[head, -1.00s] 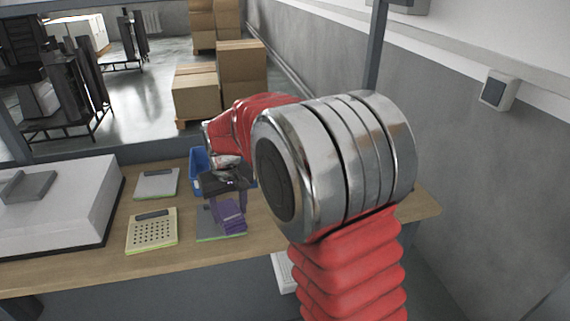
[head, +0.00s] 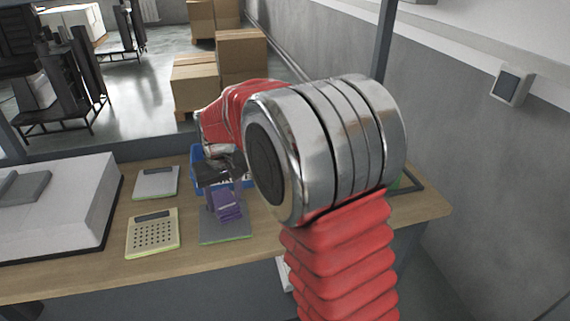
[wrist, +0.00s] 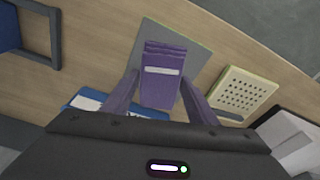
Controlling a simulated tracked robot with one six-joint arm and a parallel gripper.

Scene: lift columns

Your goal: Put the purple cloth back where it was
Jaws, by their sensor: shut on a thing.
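The purple cloth (head: 226,208) is a folded bundle with a pale label, clear in the wrist view (wrist: 163,72). My gripper (head: 224,190) is shut on it; in the wrist view the two fingers (wrist: 160,82) stand on either side of the cloth. The cloth appears over the grey plate with a green edge (head: 226,232), which also shows behind it in the wrist view (wrist: 199,58). I cannot tell whether the cloth touches the plate. My arm hides part of the bench to the right.
A blue bin (head: 197,156) stands behind my gripper. To the left are a yellow-edged perforated board (head: 153,233), a grey plate with a dark bar (head: 156,183) and a large pale box (head: 60,210). A dark frame (head: 408,178) sits at the right end of the wooden bench (head: 100,270).

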